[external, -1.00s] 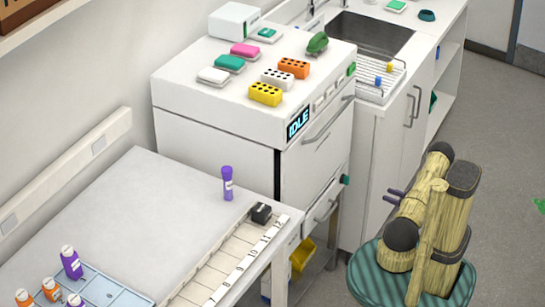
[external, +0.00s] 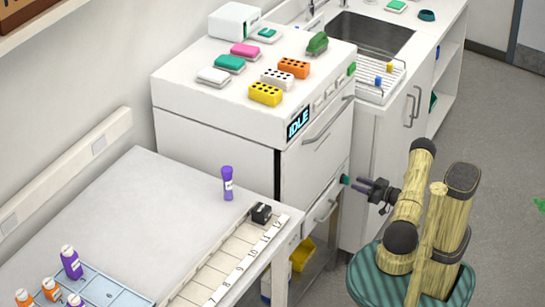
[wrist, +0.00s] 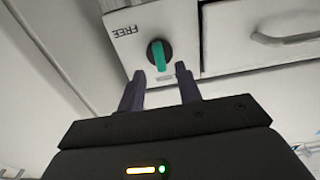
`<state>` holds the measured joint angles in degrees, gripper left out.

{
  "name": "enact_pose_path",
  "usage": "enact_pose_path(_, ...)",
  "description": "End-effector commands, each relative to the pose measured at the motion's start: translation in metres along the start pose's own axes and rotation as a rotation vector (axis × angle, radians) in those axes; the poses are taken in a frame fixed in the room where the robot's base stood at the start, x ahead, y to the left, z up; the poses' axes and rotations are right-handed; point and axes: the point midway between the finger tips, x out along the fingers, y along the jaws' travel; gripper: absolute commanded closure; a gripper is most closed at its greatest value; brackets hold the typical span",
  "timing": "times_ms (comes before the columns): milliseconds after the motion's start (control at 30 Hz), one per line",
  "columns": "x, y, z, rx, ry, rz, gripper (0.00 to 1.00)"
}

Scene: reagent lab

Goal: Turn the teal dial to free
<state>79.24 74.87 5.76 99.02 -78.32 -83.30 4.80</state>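The teal dial (wrist: 158,57) shows in the wrist view on a white panel, a teal bar on a dark round base. The word FREE (wrist: 122,30) is printed on the panel to its left, upside down in this view. The dial also shows in the external view (external: 345,180) on the lower right of the white machine's front. My gripper (wrist: 162,78) is open and empty, its two dark fingers pointing at the dial with a gap between them. In the external view my gripper (external: 369,186) is just right of the dial, apparently short of touching it.
A sink counter (external: 360,125) stands behind. A bench (external: 150,205) with a purple-capped tube (external: 227,183) is at left.

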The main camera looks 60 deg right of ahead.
Motion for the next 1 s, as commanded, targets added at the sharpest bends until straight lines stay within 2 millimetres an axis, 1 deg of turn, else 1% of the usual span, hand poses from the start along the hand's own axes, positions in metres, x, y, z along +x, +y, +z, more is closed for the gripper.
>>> enact_pose_path(33, 0.010, -0.001, 0.001, 0.000, 0.001, -0.003, 0.65)
enact_pose_path(100, 0.020, -0.001, 0.001, 0.000, 0.001, -0.003, 0.65)
enact_pose_path(233, 0.033, 0.000, 0.001, 0.000, 0.000, -0.001, 0.65)
enact_pose_path(333, 0.037, 0.000, 0.000, 0.001, 0.000, -0.001, 0.65)
enact_pose_path(567, 0.037, 0.000, 0.000, 0.001, 0.000, 0.000, 0.65)
enact_pose_path(667, 0.037, 0.000, 0.000, 0.001, 0.000, 0.000, 0.83)
enact_pose_path(700, 0.037, 0.000, 0.000, 0.001, 0.000, 0.000, 0.91)
enact_pose_path(733, 0.037, 0.000, 0.000, 0.001, 0.000, 0.000, 0.97)
enact_pose_path(767, 0.037, 0.000, 0.000, 0.001, 0.000, 0.000, 1.00)
enact_pose_path(1000, 0.036, 0.000, 0.000, 0.006, 0.000, 0.000, 1.00)
